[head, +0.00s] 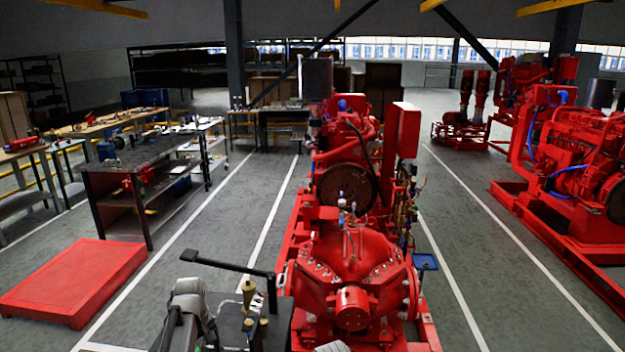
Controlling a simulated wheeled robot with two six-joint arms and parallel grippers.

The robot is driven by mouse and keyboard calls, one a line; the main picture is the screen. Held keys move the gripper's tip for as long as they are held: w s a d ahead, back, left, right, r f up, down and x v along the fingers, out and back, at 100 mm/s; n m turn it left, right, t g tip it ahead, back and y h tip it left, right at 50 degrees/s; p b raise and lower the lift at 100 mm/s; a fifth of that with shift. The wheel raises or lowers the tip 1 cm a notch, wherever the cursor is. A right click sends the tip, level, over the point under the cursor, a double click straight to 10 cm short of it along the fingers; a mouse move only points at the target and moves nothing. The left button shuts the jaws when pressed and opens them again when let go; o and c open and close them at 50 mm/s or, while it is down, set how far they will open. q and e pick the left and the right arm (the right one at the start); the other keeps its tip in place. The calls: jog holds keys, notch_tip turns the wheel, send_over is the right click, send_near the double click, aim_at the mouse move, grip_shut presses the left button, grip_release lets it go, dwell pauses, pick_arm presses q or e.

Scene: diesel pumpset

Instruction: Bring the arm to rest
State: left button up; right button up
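A grey link of my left arm shows at the bottom left of the head view, beside a small dark stand (275,325). I cannot make out any fingers of my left gripper. Only a small grey piece, which may be my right arm, shows at the bottom edge, in front of the pump. My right gripper is not in view. The red diesel pumpset (350,265) stands upright in the middle, its round pump casing nearest me and its engine behind.
Brass-coloured pieces (248,292) stand on the dark stand, near a black bar (228,262). A red platform (75,282) lies on the floor at left, by a dark workbench (140,157). More red pumpsets (580,150) stand at right. Floor lanes beside the central pumpset are clear.

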pick_arm(q)
jog(key=s+d+m+y, duration=0.1)
jog(key=s+d+m, duration=1.2)
jog(key=s+d, duration=0.6)
jog(key=d, duration=0.4)
jog(key=shift+s+g, duration=0.2)
jog(key=shift+g, duration=0.1)
jog(key=shift+d+r, duration=0.1)
jog(key=shift+c, duration=0.3)
